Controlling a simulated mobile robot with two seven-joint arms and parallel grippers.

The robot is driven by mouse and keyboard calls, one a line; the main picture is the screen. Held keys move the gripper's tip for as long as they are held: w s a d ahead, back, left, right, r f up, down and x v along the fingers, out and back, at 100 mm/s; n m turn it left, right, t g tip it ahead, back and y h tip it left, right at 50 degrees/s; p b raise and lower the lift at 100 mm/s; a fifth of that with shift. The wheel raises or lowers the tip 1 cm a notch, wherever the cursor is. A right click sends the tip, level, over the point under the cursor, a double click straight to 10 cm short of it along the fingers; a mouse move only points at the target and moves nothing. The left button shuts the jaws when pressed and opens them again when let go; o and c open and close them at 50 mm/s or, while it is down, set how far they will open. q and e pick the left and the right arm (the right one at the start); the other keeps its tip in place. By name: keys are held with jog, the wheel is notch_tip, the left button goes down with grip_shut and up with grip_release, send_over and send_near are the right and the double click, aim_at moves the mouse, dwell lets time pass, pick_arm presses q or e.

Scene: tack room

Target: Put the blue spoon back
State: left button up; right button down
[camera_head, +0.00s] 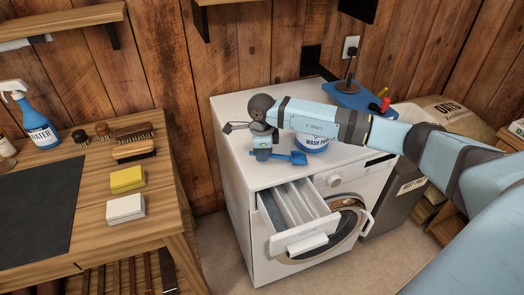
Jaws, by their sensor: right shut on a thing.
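The blue spoon (298,158) is at the top of the white washing machine (240,165), its scoop end pointing right. My right gripper (263,157) points down at the spoon's left end and is shut on it. The fingertips are small and partly hidden by my wrist, and I cannot tell whether the spoon touches the machine top. A tub labelled wash powder (316,146) stands behind and right of the spoon, partly covered by my right arm. My left gripper is not in view.
The machine's detergent drawer (288,212) is pulled out, and its round door (345,225) stands ajar. A blue tray (352,97) sits at the machine's back right. A wooden bench (165,195) at left holds brushes, a yellow block (127,180) and a spray bottle (35,125).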

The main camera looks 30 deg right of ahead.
jog(key=shift+f, duration=0.2)
jog(key=c, duration=1.3)
grip_release()
jog(key=shift+o, duration=1)
notch_tip(320, 180, up, 14)
